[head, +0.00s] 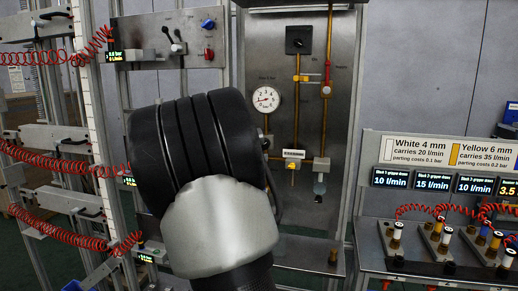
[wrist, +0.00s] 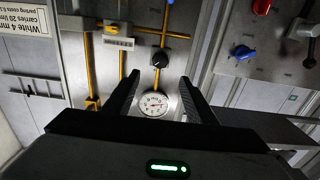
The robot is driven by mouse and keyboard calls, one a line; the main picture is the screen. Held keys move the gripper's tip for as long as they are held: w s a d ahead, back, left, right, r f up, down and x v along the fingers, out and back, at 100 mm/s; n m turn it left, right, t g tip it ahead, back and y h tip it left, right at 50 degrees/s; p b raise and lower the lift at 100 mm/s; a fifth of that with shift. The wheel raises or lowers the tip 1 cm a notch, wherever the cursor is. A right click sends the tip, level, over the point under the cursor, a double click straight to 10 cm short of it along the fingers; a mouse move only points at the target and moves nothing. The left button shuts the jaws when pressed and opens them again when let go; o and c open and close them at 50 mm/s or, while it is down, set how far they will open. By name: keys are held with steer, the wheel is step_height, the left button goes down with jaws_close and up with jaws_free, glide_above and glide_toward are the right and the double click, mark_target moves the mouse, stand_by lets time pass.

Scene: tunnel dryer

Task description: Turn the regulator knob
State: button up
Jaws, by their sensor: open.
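The black regulator knob (wrist: 160,60) shows in the wrist view on a yellow pipe, next to the round white pressure gauge (wrist: 154,104). My gripper (wrist: 160,76) is open and empty. Its two dark fingers point at the panel, with the knob centred just past the tips. I cannot tell how far apart tips and knob are in depth. In the head view the gauge (head: 265,99) shows on the steel panel (head: 342,60), while my arm hides my fingers and most or all of the knob below it.
A yellow valve (head: 293,166) and white label (head: 293,154) sit right of my arm. A black rotary switch (head: 298,40) is higher up. A side panel (head: 140,50) has red and blue knobs. Red coiled hoses (head: 75,170) hang left. A bench (head: 400,250) with fittings stands right.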

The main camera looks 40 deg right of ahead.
mark_target(264, 144)
steer(key=p+x, duration=0.1)
steer(key=x, duration=1.2)
steer(key=shift+w+d, duration=0.15)
steer(key=shift+w, duration=0.1)
steer(key=shift+c, duration=0.2)
steer(key=c, duration=1)
